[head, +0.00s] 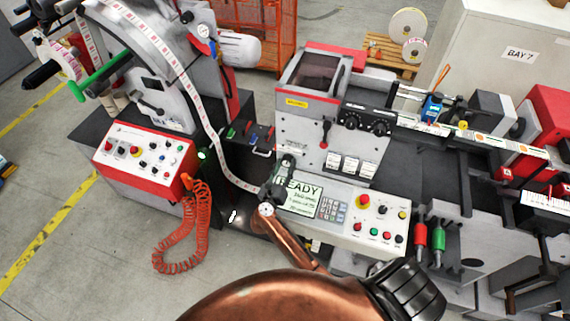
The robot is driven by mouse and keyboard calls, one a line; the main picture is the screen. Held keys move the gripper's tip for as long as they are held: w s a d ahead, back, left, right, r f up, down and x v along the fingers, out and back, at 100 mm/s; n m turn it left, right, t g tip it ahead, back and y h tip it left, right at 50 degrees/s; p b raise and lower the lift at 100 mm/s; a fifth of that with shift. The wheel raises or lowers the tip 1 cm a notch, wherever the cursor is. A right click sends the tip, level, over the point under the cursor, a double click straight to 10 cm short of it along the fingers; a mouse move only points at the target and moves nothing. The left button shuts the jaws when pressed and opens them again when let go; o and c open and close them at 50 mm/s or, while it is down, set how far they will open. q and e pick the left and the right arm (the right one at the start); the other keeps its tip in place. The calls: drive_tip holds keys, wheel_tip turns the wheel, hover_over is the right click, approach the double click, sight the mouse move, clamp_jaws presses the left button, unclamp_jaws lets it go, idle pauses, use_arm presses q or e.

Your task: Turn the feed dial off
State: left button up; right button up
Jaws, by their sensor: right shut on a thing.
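My right arm comes in from the bottom, and its dark gripper (287,162) is at the lower left of the grey machine front, just above the "READY" screen (302,195). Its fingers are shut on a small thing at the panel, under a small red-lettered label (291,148). I take this to be the feed dial; the fingers hide it, so its setting cannot be read. My left gripper is not in view.
A button console (385,218) lies below right. The label web (205,110) runs close by on the left. An orange coiled cable (185,235) hangs at lower left.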

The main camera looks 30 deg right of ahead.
drive_tip(key=shift+n+p, duration=0.75)
drive_tip(key=shift+n, duration=0.55)
drive_tip(key=shift+f, duration=0.1)
drive_tip(key=o, duration=1.2)
drive_tip(key=shift+c, duration=0.2)
drive_tip(key=shift+r, duration=0.3)
wheel_tip(320, 180, up, 10)
drive_tip(key=shift+f, duration=0.25)
